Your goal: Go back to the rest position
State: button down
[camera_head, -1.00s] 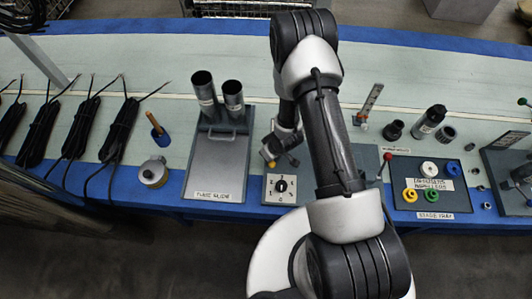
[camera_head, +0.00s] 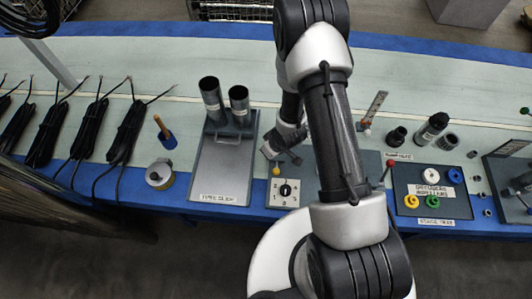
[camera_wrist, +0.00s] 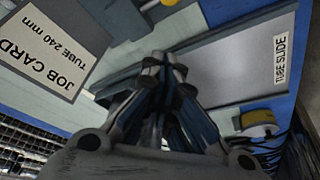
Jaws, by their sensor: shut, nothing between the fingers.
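My gripper (camera_wrist: 165,66) fills the middle of the wrist view, its dark fingers together and empty. In the head view my gripper (camera_head: 274,150) is partly hidden behind my own arm. It is above the bench, right of the tube slide (camera_head: 222,172) and behind the dial box (camera_head: 284,193). The tube slide is a grey plate with two dark upright tubes (camera_head: 225,100) at its back. It also shows in the wrist view (camera_wrist: 235,62), upper right of my fingers.
Black cable bundles (camera_head: 84,130) and a round tape-measure-like item (camera_head: 159,173) lie left. A labelled tray (camera_head: 432,190) with coloured rings and a red-knobbed lever (camera_head: 389,164) are right. The wrist view shows a job card (camera_wrist: 52,45) reading "TUBE 240 mm".

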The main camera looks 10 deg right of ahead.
jog(key=p+v, duration=0.1)
jog(key=v, duration=0.3)
jog(key=shift+s+r, duration=0.15)
jog(key=shift+r, duration=0.1)
